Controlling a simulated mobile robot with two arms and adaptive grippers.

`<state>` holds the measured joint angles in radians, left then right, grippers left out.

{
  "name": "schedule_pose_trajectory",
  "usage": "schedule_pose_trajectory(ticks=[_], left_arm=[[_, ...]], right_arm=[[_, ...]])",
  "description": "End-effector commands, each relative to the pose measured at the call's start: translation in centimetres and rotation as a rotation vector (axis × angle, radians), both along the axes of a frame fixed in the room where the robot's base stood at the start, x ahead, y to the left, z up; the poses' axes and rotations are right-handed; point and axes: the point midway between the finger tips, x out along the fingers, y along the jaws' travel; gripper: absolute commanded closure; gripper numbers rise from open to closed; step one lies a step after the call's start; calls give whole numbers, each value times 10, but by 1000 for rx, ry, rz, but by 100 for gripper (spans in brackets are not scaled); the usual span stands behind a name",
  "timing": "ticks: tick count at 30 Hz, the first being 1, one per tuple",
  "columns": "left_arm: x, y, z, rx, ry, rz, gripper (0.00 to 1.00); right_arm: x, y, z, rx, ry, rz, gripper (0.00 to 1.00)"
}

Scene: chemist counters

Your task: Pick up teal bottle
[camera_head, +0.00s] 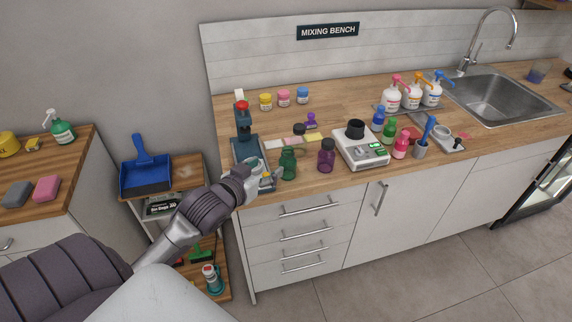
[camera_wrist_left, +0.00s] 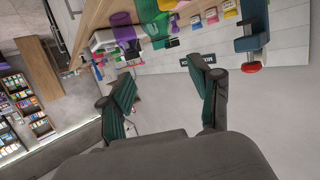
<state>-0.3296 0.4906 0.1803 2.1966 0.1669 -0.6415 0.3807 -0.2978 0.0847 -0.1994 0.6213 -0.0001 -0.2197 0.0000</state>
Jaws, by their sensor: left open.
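A dark green-teal bottle (camera_head: 288,165) stands upright near the front edge of the mixing bench, left of a purple bottle (camera_head: 326,156). In the left wrist view, a green bottle (camera_wrist_left: 152,14) and a purple bottle (camera_wrist_left: 124,32) show at the top, beyond the fingers. My left gripper (camera_head: 266,174) is at the bench's front left, just left of the green-teal bottle. In the left wrist view its fingers (camera_wrist_left: 160,76) are apart, with nothing between them. Another teal bottle with a pale cap (camera_head: 212,279) stands on a low shelf at lower left. My right gripper is not in view.
A blue microscope-like device with a red top (camera_head: 242,125) stands behind my left gripper. A scale (camera_head: 361,150) stands right of the purple bottle. Pump bottles (camera_head: 391,98) and a sink (camera_head: 500,95) are farther right.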

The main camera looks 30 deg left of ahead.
Motion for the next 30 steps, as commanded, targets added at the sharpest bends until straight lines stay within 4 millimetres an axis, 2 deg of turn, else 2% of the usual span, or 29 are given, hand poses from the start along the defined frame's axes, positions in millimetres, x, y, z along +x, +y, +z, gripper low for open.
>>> schedule_pose_trajectory(ticks=[10, 20, 30], left_arm=[[62, 5, -18, -1, 0, 0, 37], [86, 9, -27, 1, 3, 1, 37], [122, 14, -43, 1, 2, 0, 37]], right_arm=[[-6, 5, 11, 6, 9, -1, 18], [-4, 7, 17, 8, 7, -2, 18], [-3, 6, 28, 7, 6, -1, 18]])
